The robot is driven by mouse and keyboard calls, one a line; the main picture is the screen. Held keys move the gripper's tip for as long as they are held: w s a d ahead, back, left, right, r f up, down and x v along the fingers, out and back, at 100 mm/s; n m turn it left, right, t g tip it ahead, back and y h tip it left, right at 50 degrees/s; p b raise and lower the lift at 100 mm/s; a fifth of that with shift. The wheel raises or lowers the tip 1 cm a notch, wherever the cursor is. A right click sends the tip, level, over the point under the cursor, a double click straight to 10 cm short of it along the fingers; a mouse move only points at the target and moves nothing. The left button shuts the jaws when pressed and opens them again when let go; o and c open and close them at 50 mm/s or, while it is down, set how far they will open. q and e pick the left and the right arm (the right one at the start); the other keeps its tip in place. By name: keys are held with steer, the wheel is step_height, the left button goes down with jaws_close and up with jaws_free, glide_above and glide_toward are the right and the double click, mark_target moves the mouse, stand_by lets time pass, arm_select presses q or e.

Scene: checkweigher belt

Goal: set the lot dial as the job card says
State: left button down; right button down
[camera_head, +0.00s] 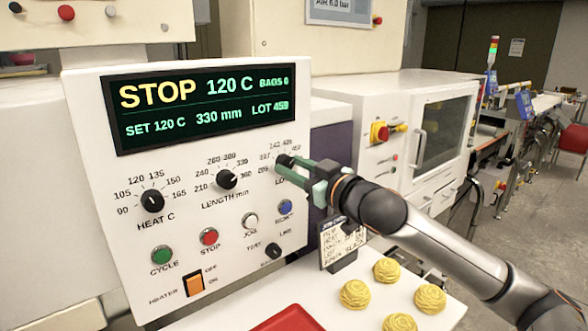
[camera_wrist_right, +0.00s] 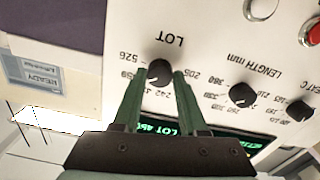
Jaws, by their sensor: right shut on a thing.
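The lot dial (camera_head: 284,160) is a small black knob at the right of the control panel (camera_head: 92,140), mostly covered by my right gripper (camera_head: 289,169) in the head view. In the right wrist view the lot dial (camera_wrist_right: 158,72) shows between the green fingers of my right gripper (camera_wrist_right: 160,80), which is shut on it. The display (camera_head: 205,108) reads STOP, 120 C, 330 mm and a LOT number that looks like 459. The job card (camera_head: 338,250) stands below the dial; my arm covers part of it and its small writing is not legible. My left gripper is out of view.
The heat knob (camera_head: 152,201) and length knob (camera_head: 226,180) sit left of the lot dial. Push buttons and an orange heater switch (camera_head: 195,284) are below. Several yellow coiled pieces (camera_head: 355,294) lie on the white surface beside a red tray (camera_head: 290,320).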

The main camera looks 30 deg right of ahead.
steer(key=shift+m, duration=1)
steer(key=m+p, duration=0.2)
steer(key=m, duration=0.1)
steer(key=shift+m, duration=1.6)
steer(key=shift+p, duration=0.3)
steer(key=shift+c, duration=2.2)
jaws_free()
steer(key=s+b, duration=0.3)
steer(key=s, duration=0.9)
steer(key=shift+s+d, duration=0.25)
steer(key=shift+d, duration=0.2)
